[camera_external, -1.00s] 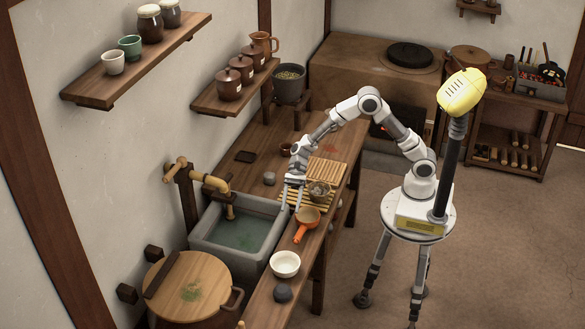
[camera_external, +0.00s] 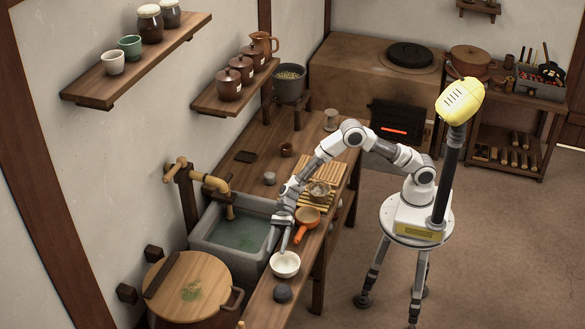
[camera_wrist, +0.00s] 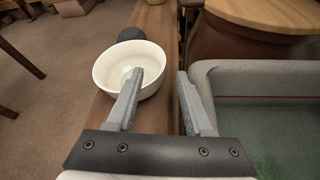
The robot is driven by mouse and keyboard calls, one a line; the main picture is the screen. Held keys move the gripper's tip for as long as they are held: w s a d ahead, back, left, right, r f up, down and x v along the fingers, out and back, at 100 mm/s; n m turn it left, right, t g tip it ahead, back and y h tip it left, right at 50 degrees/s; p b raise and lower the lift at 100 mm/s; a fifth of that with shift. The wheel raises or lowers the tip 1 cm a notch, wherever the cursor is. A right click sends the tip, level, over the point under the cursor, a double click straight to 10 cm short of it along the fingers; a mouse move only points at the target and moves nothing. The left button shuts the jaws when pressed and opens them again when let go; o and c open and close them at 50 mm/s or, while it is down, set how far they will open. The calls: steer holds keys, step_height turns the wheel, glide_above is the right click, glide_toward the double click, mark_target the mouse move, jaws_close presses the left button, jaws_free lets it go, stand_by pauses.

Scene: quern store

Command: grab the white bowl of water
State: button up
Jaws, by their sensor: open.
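The white bowl (camera_external: 285,266) stands upright on the wooden counter, just right of the sink's near corner. In the wrist view the bowl (camera_wrist: 104,72) shows ahead and to the left, with clear, shiny contents that look like water. My gripper (camera_external: 280,246) is open and empty, just behind and above the bowl in the external view. In the wrist view the gripper (camera_wrist: 160,74) has its left finger overlapping the bowl's right side, and its right finger is near the sink edge. I cannot tell whether the finger touches the bowl.
The stone sink (camera_external: 207,257) with greenish water lies left of the bowl. A dark round stone (camera_external: 283,293) sits close in front of it. An orange-handled ladle or pan (camera_external: 308,216) lies behind it on the counter. A wooden-lidded barrel (camera_external: 215,270) stands by the sink.

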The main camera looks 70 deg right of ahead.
mark_target(273, 263)
steer(key=b+x, duration=0.1)
steer(key=x, duration=0.5)
jaws_close()
stand_by(1.4)
